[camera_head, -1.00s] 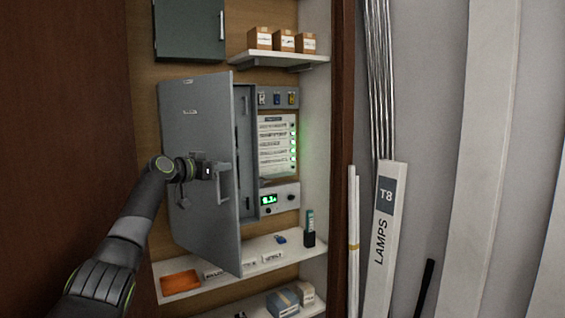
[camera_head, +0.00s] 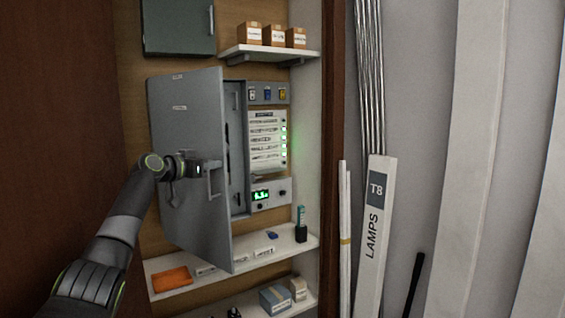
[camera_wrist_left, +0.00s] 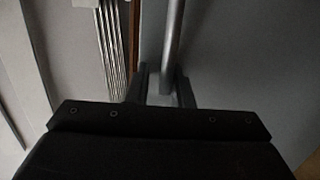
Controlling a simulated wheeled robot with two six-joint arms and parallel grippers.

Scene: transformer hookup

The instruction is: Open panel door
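The grey panel door (camera_head: 190,125) stands ajar in the head view, hinged on the left and swung out in front of the panel (camera_head: 268,140). A bar handle (camera_head: 214,178) is near its free edge. My left gripper (camera_head: 205,169) is at the upper part of the handle. In the left wrist view, the silver handle bar (camera_wrist_left: 173,45) runs between the two spread fingers (camera_wrist_left: 162,85). My right gripper is not in view.
A shelf (camera_head: 290,250) below the panel holds an orange tray (camera_head: 172,280), small labelled boxes and a dark holder (camera_head: 301,233). A shelf above holds cartons (camera_head: 274,36). A dark green cabinet (camera_head: 177,27) hangs above the door. A white lamp box (camera_head: 374,240) stands at the right.

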